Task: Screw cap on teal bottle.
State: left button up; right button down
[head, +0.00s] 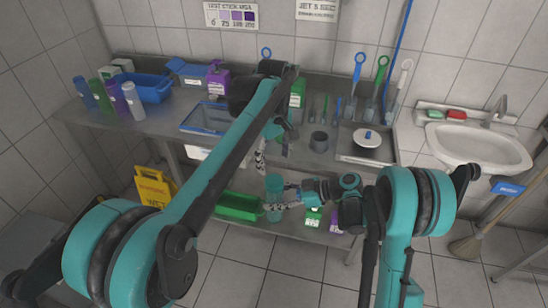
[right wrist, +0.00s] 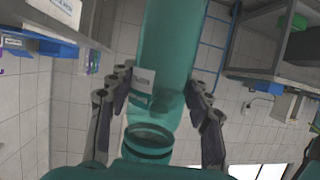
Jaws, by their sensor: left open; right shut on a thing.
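The teal bottle (head: 274,186) is upright in the head view, held in front of the counter. My right gripper (head: 277,205) is shut on it from the right. In the right wrist view the bottle (right wrist: 175,45) lies between the two fingers of my right gripper (right wrist: 158,85), with a pale label on its side. A dark-ringed round end shows low in that view. My left gripper (head: 261,158) is open, above and slightly left of the bottle, apart from it. I cannot make out a separate cap; my left arm hides part of the counter.
A steel counter (head: 185,137) runs along the wall, with a blue bin (head: 150,91), several bottles at left, a grey cup (head: 319,141) and a tray with a white lidded dish (head: 366,138). A green bin (head: 240,207) sits on the lower shelf. A sink (head: 468,148) is at right.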

aim_at(274, 180)
pick_arm(q)
jog(key=shift+n, duration=0.9)
jog(key=shift+f, duration=3.95)
jog(key=c, duration=1.2)
